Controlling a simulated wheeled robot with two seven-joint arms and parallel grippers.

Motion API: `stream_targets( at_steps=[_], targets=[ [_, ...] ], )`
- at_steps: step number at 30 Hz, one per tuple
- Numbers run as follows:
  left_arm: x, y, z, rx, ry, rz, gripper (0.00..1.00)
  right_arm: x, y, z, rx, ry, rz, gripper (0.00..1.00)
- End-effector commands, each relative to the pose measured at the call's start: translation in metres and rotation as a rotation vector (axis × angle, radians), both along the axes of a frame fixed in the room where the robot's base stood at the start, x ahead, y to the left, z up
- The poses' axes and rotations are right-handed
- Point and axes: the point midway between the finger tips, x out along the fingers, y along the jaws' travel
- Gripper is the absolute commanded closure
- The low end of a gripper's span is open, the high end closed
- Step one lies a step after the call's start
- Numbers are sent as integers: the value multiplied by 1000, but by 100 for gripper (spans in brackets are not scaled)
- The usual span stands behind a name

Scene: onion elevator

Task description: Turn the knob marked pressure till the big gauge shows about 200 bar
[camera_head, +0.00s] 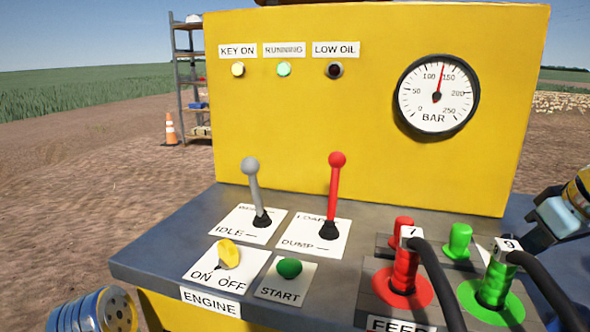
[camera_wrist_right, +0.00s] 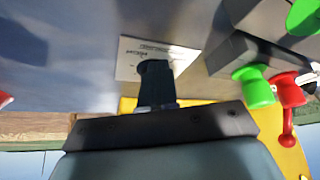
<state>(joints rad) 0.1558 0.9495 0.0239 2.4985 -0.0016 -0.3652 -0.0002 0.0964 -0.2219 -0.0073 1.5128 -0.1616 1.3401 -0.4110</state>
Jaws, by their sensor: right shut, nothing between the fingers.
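The big gauge (camera_head: 437,93) is on the yellow panel in the head view. Its needle points between 100 and 150, at roughly 135 bar. In the right wrist view, my right gripper (camera_wrist_right: 156,78) is shut with nothing in it. Its dark fingers are in front of a white label plate (camera_wrist_right: 130,62) with small, unreadable print. No knob marked pressure can be made out; the fingers cover part of that plate, and I cannot tell whether they touch anything there.
A grey-knobbed lever (camera_head: 252,180), red lever (camera_head: 335,190), yellow key switch (camera_head: 229,254) and green start button (camera_head: 289,268) stand on the console. Red (camera_head: 404,270) and green (camera_head: 497,280) couplings with black hoses crowd its right side. The running lamp (camera_head: 284,69) is lit green.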

Motion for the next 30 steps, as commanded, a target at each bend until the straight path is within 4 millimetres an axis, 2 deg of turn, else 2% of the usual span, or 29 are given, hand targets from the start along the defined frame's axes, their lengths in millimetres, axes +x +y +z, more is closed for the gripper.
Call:
stream_targets(
  at_steps=[14, 25, 30],
  targets=[
    [0, 0, 2, 0, 0, 0, 40, -7, 1, 4, 0, -4, 1, 100],
    [0, 0, 48, 0, 0, 0, 40, -8, 1, 53, 0, -3, 1, 100],
    [0, 0, 56, 0, 0, 0, 40, -8, 1, 63, 0, -2, 0, 100]
  ],
)
